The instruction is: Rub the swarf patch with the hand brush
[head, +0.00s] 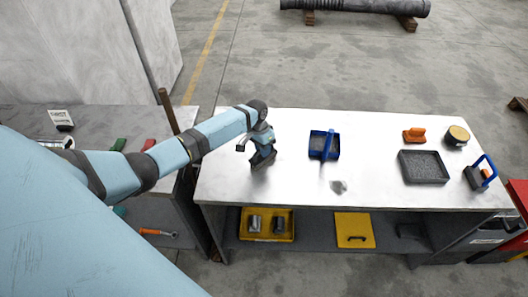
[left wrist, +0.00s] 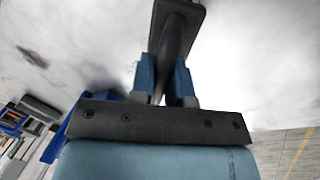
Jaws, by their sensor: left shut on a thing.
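My left gripper (head: 264,140) is over the left part of the metal bench top (head: 285,190). In the left wrist view its two blue fingers (left wrist: 164,80) are shut on a dark grey tool with a flat block at its far end, which I take to be the hand brush (left wrist: 178,18). In the head view the hand brush (head: 262,160) shows below the fingers, close to the bench top; I cannot tell if it touches. Its bristles are not clear. The swarf patch (head: 338,187) is a small dark smudge to the right, also in the wrist view (left wrist: 32,57). My right gripper is not in view.
A blue dustpan-like tray (head: 331,148) with a blue handle stands between gripper and patch, farther back. Bench top around the patch is clear.

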